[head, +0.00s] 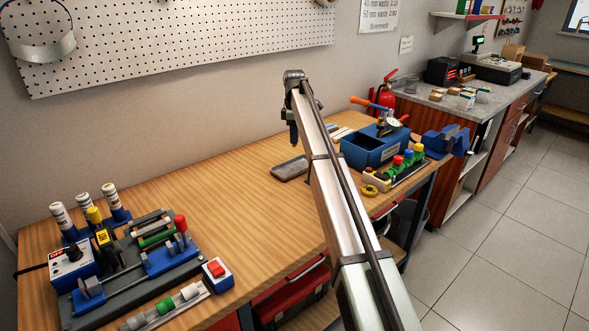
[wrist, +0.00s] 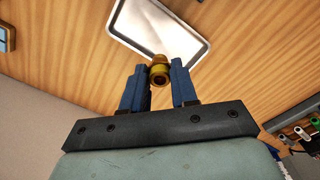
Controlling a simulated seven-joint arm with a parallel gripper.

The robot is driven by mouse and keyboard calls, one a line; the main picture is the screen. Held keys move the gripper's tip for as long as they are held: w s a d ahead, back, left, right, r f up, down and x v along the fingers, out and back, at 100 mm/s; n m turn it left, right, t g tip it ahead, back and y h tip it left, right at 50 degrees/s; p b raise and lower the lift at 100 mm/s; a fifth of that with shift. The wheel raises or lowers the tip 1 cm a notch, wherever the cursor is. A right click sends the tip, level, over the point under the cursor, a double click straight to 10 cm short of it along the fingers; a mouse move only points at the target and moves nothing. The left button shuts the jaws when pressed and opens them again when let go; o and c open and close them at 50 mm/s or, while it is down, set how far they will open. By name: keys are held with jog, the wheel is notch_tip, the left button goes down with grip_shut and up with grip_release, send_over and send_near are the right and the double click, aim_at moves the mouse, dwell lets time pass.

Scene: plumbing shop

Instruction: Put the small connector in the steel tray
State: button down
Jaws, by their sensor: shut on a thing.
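My gripper (wrist: 159,82) is shut on the small connector (wrist: 159,73), a short brass-yellow fitting held between the blue fingertips in the wrist view. In the head view my gripper (head: 294,138) hangs above the bench, and the connector is too small or hidden to make out there. The steel tray (head: 286,170) is a shallow grey rectangle lying on the wooden bench, partly behind my arm in the head view. In the wrist view the steel tray (wrist: 158,22) shows just beyond the fingertips, and the connector overlaps its near edge in the picture. The connector appears apart from the tray.
A blue tool box (head: 372,148) stands right of my arm, with a row of coloured fittings (head: 408,160), a yellow ring (head: 369,190) and a blue vise (head: 447,140). A grey fixture board (head: 95,305) fills the bench's left end. The bench between is bare.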

jog(key=shift+f, duration=5)
jog(key=shift+f, duration=0.1)
jog(key=c, duration=0.9)
grip_release()
jog(key=shift+o, duration=0.2)
notch_tip(320, 180, up, 12)
jog(key=shift+r, duration=0.15)
